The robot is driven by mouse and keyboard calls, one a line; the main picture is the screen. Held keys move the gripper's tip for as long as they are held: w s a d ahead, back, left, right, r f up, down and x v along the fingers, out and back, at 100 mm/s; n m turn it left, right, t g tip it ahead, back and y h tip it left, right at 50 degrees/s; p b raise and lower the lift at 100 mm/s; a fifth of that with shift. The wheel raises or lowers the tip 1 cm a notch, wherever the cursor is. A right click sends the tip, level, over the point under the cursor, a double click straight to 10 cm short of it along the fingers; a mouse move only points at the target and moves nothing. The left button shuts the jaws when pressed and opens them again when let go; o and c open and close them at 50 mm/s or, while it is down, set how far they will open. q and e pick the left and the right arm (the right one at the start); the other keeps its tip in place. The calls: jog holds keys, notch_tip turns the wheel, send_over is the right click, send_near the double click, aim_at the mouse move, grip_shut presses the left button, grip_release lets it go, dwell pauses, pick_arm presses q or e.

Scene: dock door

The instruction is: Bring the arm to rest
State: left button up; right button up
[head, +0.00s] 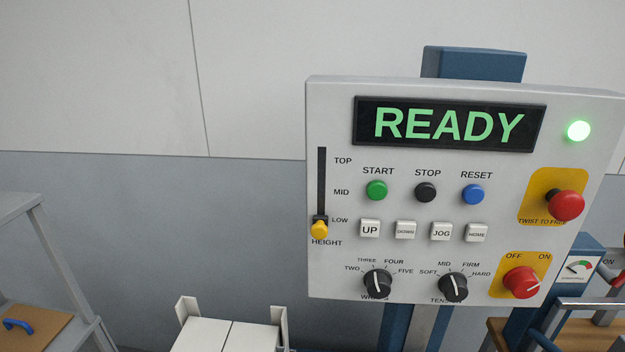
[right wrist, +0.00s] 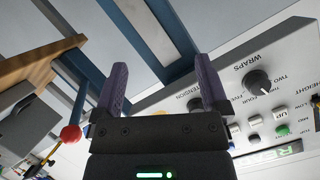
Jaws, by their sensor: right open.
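My right gripper (right wrist: 162,75) is in the right wrist view, with its two purple-grey fingers apart and nothing between them. The control panel (head: 335,265) fills the right half of the head view. It also shows tilted in the right wrist view (right wrist: 235,95), beyond and to the right of the fingers. I see no contact between the fingers and the panel. Its display (head: 449,125) reads READY and the round lamp (head: 578,131) glows green. The yellow height slider (head: 319,229) is at LOW. My left gripper is in neither view.
A red emergency button (head: 567,205) and a red OFF/ON knob (head: 521,282) stick out at the panel's right. White boxes (head: 225,338) stand below left. A grey frame (head: 55,260) is at far left. A red ball knob (right wrist: 70,133) is left of my right gripper.

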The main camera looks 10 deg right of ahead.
jog(key=s+a+f+n+g+y+b, duration=0.1)
jog(key=s+a+f+n+g+b, duration=0.1)
jog(key=f, duration=0.6)
jog(key=s+a+f+n+g+y+b, duration=0.1)
jog(key=s+a+f+g, duration=0.15)
jog(key=f, duration=0.55)
pick_arm(q)
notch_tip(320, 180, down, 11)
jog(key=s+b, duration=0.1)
jog(key=b, duration=0.5)
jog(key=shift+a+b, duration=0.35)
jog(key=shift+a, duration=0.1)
pick_arm(e)
jog(key=s+a+f+n+g, duration=0.2)
jog(key=s+f+n+g, duration=0.6)
jog(key=s+f, duration=1.2)
jog(key=shift+s+a+y, duration=0.4)
jog(key=shift+s, duration=0.55)
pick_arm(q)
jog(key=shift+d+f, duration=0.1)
pick_arm(e)
jog(key=shift+g, duration=0.25)
